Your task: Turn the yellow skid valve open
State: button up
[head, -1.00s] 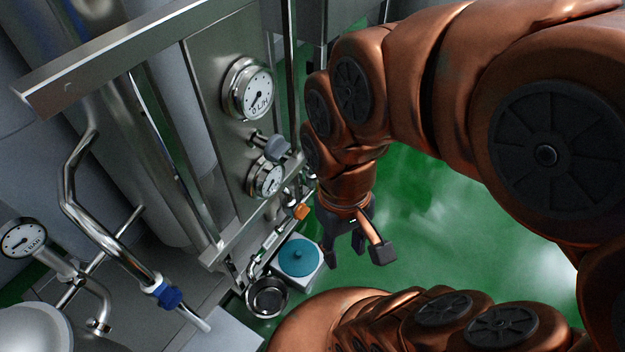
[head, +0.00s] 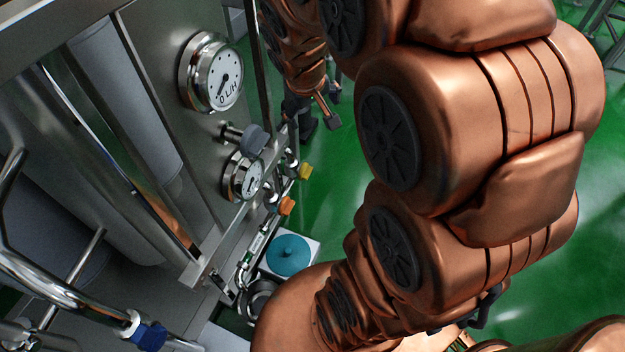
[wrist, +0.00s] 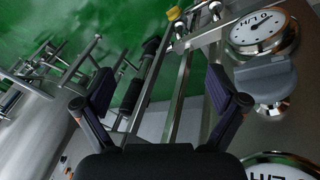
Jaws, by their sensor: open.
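The yellow skid valve handle (head: 305,171) shows in the head view at the right end of the pipework, beyond an orange handle. In the wrist view a small yellow part (wrist: 173,13), likely the same handle, is at the top centre. My gripper (head: 314,120) is above and beyond the yellow handle in the head picture, apart from it and partly hidden by my arm. In the wrist view my gripper (wrist: 160,97) has its two dark fingers spread wide, with nothing between them.
The steel panel carries a large flow gauge (head: 212,72), a grey knob (head: 254,139) and a smaller gauge (head: 243,177). The orange handle (head: 287,206) and a teal lid (head: 289,255) are below. Steel rails cross close to the fingers. Green floor is open on the right.

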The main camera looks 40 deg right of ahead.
jog(key=w+d+f+n+t+h+b, duration=0.1)
jog(key=w+d+f+t+b, duration=0.1)
jog(key=w+d+f+b, duration=0.35)
jog(key=w+d+f+t+b, duration=0.2)
jog(key=w+d+f, duration=0.4)
jog(key=w+d, duration=0.35)
jog(key=w+d+f+n+t+b, duration=0.2)
jog(key=w+d+f+b, duration=0.35)
jog(key=w+f, duration=0.2)
jog(key=n+t+y+b, duration=0.4)
jog(key=t+y+b, duration=0.3)
jog(key=y+b, duration=0.85)
send_near(306, 172)
jog(key=w+a+h+b, duration=0.2)
jog(key=w+a+b, duration=0.2)
jog(key=w, duration=0.2)
jog(key=shift+r, duration=0.2)
